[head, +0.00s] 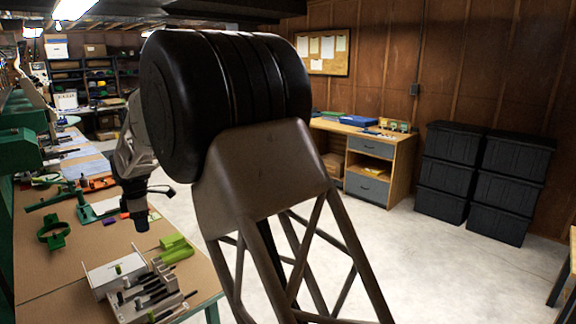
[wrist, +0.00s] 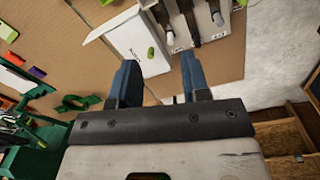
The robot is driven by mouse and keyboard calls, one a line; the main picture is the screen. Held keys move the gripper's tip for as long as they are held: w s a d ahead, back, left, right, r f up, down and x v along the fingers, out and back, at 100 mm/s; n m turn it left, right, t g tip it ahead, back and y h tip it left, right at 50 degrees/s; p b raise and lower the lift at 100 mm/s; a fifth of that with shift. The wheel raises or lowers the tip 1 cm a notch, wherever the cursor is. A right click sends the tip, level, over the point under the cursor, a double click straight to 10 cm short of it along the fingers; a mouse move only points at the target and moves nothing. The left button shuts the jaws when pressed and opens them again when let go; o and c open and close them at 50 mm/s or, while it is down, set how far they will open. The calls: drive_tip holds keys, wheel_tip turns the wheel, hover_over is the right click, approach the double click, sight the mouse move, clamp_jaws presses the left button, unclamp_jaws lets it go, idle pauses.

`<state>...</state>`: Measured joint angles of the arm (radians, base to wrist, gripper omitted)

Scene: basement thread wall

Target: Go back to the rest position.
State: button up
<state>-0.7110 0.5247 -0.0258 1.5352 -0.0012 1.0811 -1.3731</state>
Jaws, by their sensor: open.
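My gripper (wrist: 157,80) is open in the wrist view, with two blue fingers apart and nothing between them. It points down over the workbench (wrist: 85,50), above the edge of a white box (wrist: 128,38) with a small green piece on it. In the head view my gripper (head: 138,222) hangs over the right edge of the brown workbench (head: 40,280). Its fingers are small and dark there. My arm hides the middle of the head view.
The white box (head: 104,272) and a rack of dark-handled tools (head: 150,298) stand at the bench's near end, beside a green tool (head: 175,248). A green clamp (head: 53,232) lies further left. Black bins (head: 450,172) and a wooden desk (head: 350,165) stand across the clear floor.

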drive_tip(key=s+d+r+m, duration=0.4)
drive_tip(key=d, duration=0.9)
drive_tip(key=s+d+r+m+t, duration=0.1)
drive_tip(key=s+d+r+m, duration=0.35)
drive_tip(key=d, duration=0.95)
drive_tip(key=s+d+r+m, duration=0.3)
drive_tip(key=s+d+r, duration=0.15)
drive_tip(key=d, duration=0.85)
drive_tip(key=s+d+m, duration=0.6)
drive_tip(key=s+d, duration=0.8)
drive_tip(key=d, duration=0.1)
drive_tip(key=s+d+f+m, duration=0.3)
drive_tip(key=s+d, duration=0.1)
drive_tip(key=s, duration=0.4)
drive_tip(key=s+d+f+m+t, duration=0.1)
drive_tip(key=s+d+f+m, duration=0.2)
drive_tip(key=s, duration=0.5)
drive_tip(key=shift+d+f, duration=0.4)
drive_tip(key=shift+d, duration=0.05)
drive_tip(key=shift+s+m, duration=0.1)
drive_tip(key=shift+m, duration=0.15)
